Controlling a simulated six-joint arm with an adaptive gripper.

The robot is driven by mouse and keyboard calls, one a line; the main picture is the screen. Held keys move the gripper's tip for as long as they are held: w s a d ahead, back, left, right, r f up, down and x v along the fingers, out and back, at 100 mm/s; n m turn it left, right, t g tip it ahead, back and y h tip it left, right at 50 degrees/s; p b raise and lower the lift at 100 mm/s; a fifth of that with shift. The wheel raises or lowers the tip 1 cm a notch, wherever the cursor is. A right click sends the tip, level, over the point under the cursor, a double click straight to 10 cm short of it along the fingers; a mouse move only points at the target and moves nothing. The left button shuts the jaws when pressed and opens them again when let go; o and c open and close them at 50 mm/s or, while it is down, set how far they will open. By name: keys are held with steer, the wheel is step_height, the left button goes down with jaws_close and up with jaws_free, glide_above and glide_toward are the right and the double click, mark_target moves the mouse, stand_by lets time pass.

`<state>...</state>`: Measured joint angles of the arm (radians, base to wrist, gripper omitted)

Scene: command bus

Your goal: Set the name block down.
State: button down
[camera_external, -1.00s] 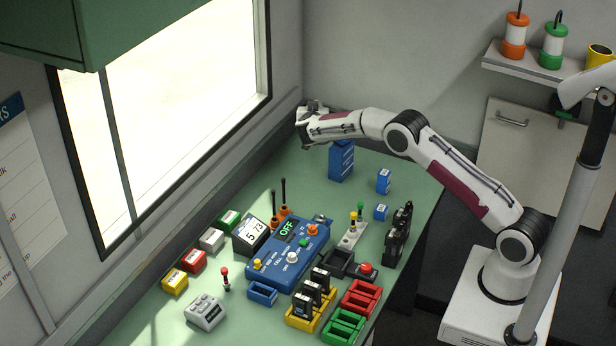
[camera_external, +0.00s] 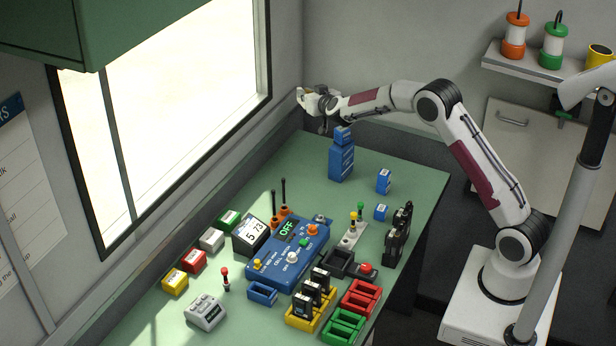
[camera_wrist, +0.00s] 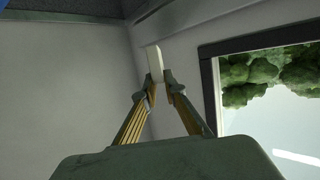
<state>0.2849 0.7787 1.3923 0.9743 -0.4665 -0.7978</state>
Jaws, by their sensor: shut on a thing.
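My gripper (camera_external: 308,95) is raised above the far end of the green table, by the wall corner beside the window. In the wrist view my gripper (camera_wrist: 158,82) is shut on a pale narrow block (camera_wrist: 155,62), which sticks out past the fingertips. No lettering shows on its visible side, so I cannot confirm that it is the name block. In the external view the pale block is small and hard to make out at the gripper's tip. A tall blue block stack (camera_external: 341,161) with white print stands on the table below and right of my gripper.
A blue call panel (camera_external: 287,258) reading OFF is mid-table, with coloured trays (camera_external: 343,326) in front. The window frame (camera_external: 262,98) and wall are close to my gripper. Table left of the stack is clear.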

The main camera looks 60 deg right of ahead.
steer(key=s+a+f+n+t+y, duration=0.1)
steer(key=a+f+n+y, duration=0.3)
steer(key=a, duration=0.5)
steer(key=s+a+f+n+t+y, duration=0.2)
steer(key=a+f+y, duration=0.3)
steer(key=a, duration=0.5)
step_height(320, 180, down, 2)
steer(key=shift+s+f+n, duration=0.2)
steer(key=shift+s+n, duration=0.3)
steer(key=shift+n, duration=0.4)
steer(key=shift+f, duration=3.15)
steer(key=shift+f, duration=1.85)
steer(key=shift+f, duration=0.15)
steer(key=c, duration=2.1)
jaws_free()
